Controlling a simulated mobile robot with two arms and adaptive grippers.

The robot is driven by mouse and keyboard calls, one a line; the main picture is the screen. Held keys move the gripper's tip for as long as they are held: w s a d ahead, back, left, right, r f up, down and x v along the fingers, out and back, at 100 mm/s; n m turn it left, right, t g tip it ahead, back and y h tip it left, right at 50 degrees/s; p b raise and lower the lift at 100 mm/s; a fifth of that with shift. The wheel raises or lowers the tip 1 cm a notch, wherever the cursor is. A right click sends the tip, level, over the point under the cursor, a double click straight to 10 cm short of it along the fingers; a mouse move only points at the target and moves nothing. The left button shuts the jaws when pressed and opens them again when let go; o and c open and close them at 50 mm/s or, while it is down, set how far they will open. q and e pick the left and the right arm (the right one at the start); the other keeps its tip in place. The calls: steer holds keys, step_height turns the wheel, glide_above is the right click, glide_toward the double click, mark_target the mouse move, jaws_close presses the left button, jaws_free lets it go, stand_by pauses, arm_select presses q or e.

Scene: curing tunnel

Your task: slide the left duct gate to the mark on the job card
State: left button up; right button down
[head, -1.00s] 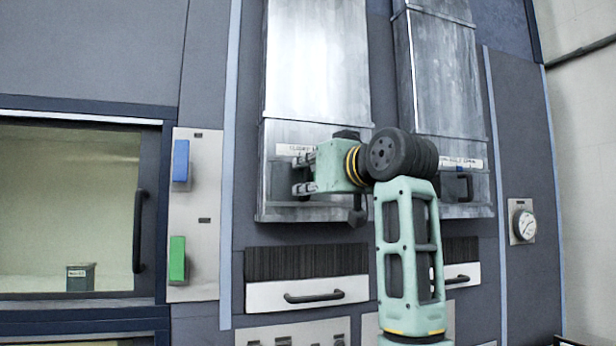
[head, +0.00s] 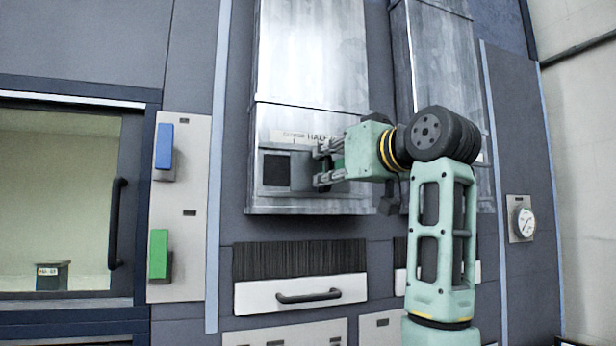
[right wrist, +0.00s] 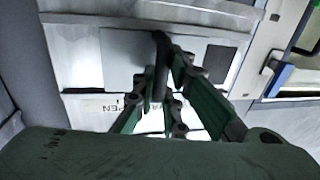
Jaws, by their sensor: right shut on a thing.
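The left duct (head: 312,60) is a tall grey metal chute. Near its foot, the left duct gate (head: 303,172) sits in a frame, with a dark square (head: 276,169) uncovered to its left. A label strip (head: 300,137) above shows "HALF" beside a smaller word at its left. My right gripper (head: 322,164) is shut on the gate's dark upright handle, which shows between the fingers in the right wrist view (right wrist: 160,62). There, lettering that seems to end in "PEN" (right wrist: 122,106) is partly hidden by the fingers. I cannot make out a job card. My left gripper is out of view.
A second duct (head: 440,60) stands at right, partly behind my right arm. Below the left duct are a brush strip and a white drawer (head: 300,293). Blue (head: 164,146) and green (head: 158,254) blocks sit on a left panel. A gauge (head: 523,220) is at right.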

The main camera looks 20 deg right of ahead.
steer(key=shift+d, duration=0.15)
steer(key=c, duration=2.1)
jaws_free()
steer(key=shift+a, duration=0.2)
steer(key=shift+s+a, duration=0.1)
steer(key=shift+a, duration=0.05)
steer(key=shift+s, duration=0.1)
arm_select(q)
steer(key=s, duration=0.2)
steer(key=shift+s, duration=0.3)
arm_select(e)
steer(key=v, duration=1.1)
steer(key=shift+s, duration=0.35)
steer(key=shift+f, duration=0.1)
